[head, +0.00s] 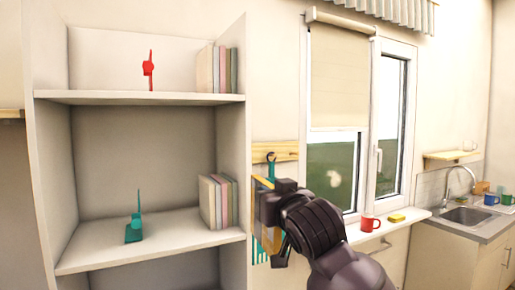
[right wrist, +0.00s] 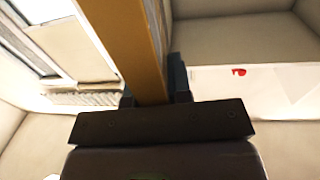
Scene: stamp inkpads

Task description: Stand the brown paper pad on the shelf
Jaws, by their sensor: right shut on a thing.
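The shelf unit (head: 150,98) stands at the left in the head view, with an upper and a lower board visible. My right gripper (head: 266,200) is just right of the shelf's right side wall and is shut on the brown paper pad (head: 271,241). My gripper hides most of the pad in the head view. In the right wrist view the pad (right wrist: 135,45) shows as a long brown edge between the fingers (right wrist: 155,97). My left gripper is not in view.
A red figure (head: 148,69) and books (head: 217,70) stand on the upper board. A teal stand (head: 134,228) and more books (head: 216,202) are on the lower board, with free room between them. A wooden hook rail (head: 285,151) is behind my right gripper.

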